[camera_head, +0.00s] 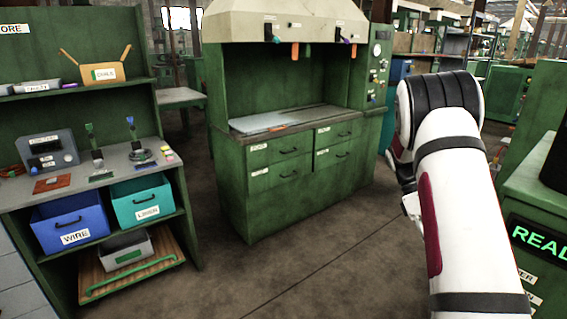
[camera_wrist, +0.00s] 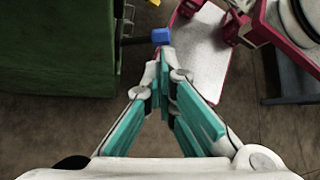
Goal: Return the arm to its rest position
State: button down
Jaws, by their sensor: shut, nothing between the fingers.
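My gripper (camera_wrist: 164,60) shows in the wrist view, pointing down over the floor. Its two teal-padded fingers meet at the tips with nothing visible between them. In the head view my white arm with black bands rises at the right and bends at a black ribbed joint. The gripper itself is largely hidden behind the arm in that view.
A green workbench with a hood (camera_head: 286,15) and drawers (camera_head: 273,175) stands in the middle. Shelving at the left holds a blue bin (camera_head: 75,222) and a teal bin (camera_head: 143,199). A green machine with a lit display (camera_head: 540,245) is close at the right. Floor (camera_head: 300,275) is clear between.

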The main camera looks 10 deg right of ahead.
jog(key=s+a+r+m+t+p, duration=0.1)
jog(key=s+a+r+t, duration=0.15)
jog(key=a+r, duration=0.55)
jog(key=s+a+r+m+t, duration=0.2)
jog(key=a+r+t, duration=0.2)
jog(key=a+r, duration=0.35)
jog(key=s+a+r+m+t+y+p, duration=0.1)
jog(key=s+a+t, duration=0.6)
jog(key=s+a, duration=0.7)
notch_tip(320, 180, up, 2)
jog(key=shift+r+m, duration=0.15)
jog(key=shift+m, duration=0.75)
